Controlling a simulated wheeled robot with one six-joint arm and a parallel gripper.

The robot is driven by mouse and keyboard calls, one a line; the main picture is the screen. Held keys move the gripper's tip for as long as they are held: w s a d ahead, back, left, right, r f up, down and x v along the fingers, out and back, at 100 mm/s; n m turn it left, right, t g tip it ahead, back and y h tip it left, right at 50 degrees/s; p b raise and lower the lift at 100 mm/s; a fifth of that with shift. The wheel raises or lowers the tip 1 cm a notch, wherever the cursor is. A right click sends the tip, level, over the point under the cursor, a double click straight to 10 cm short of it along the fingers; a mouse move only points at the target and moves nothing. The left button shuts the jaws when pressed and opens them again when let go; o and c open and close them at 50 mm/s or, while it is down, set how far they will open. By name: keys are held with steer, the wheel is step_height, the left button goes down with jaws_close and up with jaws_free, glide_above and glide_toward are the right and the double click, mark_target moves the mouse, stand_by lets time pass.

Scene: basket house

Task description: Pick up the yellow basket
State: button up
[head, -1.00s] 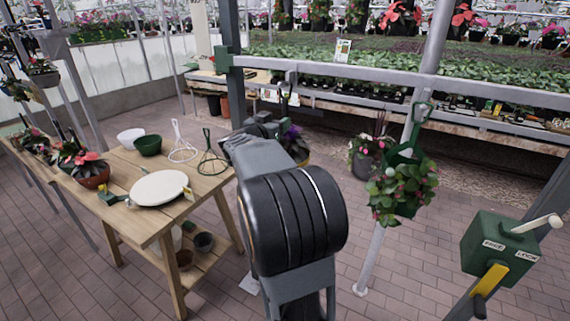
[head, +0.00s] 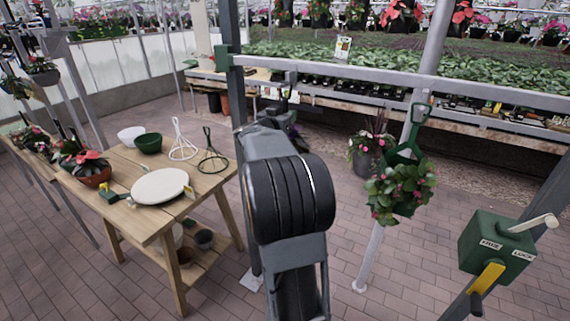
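My arm rises through the middle of the head view. Its far end, with my gripper (head: 285,97), is small and dark against the bench behind, and I cannot tell whether its fingers are open or shut. No yellow basket shows clearly now.
A wooden table (head: 150,238) at left bears a white round plate (head: 160,187), a green bowl (head: 148,144) and potted plants. A hanging green planter (head: 400,190) and a green lever box (head: 496,246) are at right. Brick floor (head: 400,265) is open between them.

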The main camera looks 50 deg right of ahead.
jaws_close()
steer(key=shift+f, duration=0.15)
stand_by(0.8)
